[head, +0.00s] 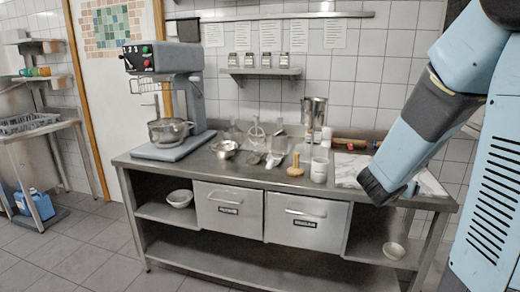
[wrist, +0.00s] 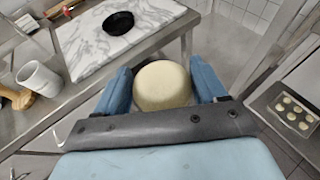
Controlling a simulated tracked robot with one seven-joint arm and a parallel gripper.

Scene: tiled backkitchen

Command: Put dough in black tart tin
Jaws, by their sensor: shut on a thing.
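In the wrist view, my gripper (wrist: 163,88) is shut on a pale, rounded lump of dough (wrist: 162,86), with one blue finger on each side of it. The dough is held out past the front edge of the steel counter. The black tart tin (wrist: 118,23) lies on a white marble board (wrist: 85,52), ahead of the gripper and to the left, apart from the dough. In the head view my gripper is largely hidden behind my arm at the right end of the counter, and neither dough nor tin can be made out there.
A white cup (wrist: 40,76) stands on the counter left of the board; a wooden tool (head: 295,165) stands beside it. A tray (wrist: 287,112) with several pale rounds is at the right in the wrist view. A mixer (head: 170,95) stands at the counter's left end.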

